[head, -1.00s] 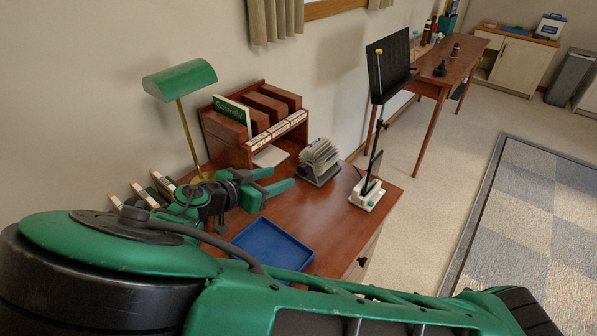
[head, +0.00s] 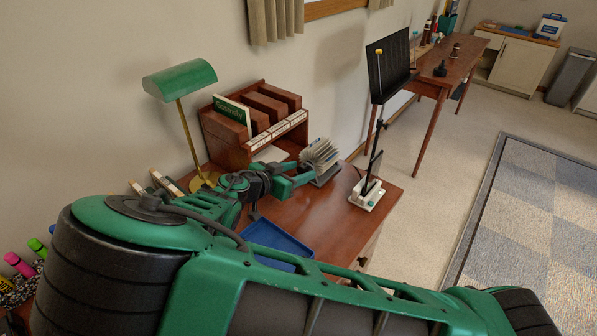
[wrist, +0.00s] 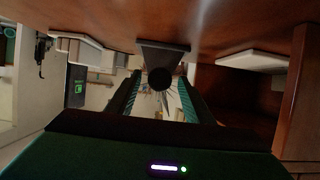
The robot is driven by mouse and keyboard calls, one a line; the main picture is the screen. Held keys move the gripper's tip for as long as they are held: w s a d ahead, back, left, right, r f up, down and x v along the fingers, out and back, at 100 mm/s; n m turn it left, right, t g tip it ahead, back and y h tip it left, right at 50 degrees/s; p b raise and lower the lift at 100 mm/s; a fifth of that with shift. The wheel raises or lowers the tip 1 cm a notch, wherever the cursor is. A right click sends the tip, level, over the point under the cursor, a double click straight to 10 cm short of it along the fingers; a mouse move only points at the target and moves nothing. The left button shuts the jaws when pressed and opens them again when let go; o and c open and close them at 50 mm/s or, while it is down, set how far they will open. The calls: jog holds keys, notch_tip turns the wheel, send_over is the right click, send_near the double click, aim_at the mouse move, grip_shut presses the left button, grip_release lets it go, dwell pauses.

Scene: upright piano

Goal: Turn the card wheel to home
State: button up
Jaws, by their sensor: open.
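The card wheel (head: 320,154), a fan of pale cards on a dark base, stands on the brown desk beside the wooden sorter. My gripper (head: 301,173) is at its near left side with the fingers pointing at it. In the wrist view, which looks upside down, a dark round knob (wrist: 160,79) and the wheel's grey base (wrist: 163,52) show between the two open green fingers (wrist: 159,90). I cannot tell whether the fingers touch the knob. The head view hides the knob behind my gripper.
The wooden sorter (head: 238,153) stands behind my gripper, with a green lamp (head: 180,78) to its left. A blue tray (head: 277,236) lies in front. A white-based stand (head: 367,196) is to the right. Bare desk (head: 330,215) lies between tray and stand.

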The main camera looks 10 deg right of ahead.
jog(key=shift+c, duration=0.6)
jog(key=c, duration=0.9)
jog(key=shift+w+n, duration=0.1)
jog(key=shift+n, duration=0.2)
jog(key=shift+w+a+n+g+h, duration=0.1)
jog(key=shift+a+n+g+h, duration=0.1)
jog(key=shift+n+g+h, duration=0.6)
jog(key=n, duration=0.1)
jog(key=n+h, duration=0.1)
jog(key=shift+w+a+f+n, duration=0.1)
jog(key=shift+w+a+n, duration=0.05)
jog(key=shift+n, duration=0.25)
jog(key=n+h, duration=0.1)
jog(key=n, duration=0.1)
jog(key=shift+a+f+n+g+h, duration=0.1)
jog(key=shift+a+n+g+h, duration=0.05)
jog(key=shift+n+g+h, duration=0.2)
jog(key=shift+f+n+h, duration=0.2)
jog(key=shift+n+h, duration=0.35)
jog(key=shift+n, duration=0.6)
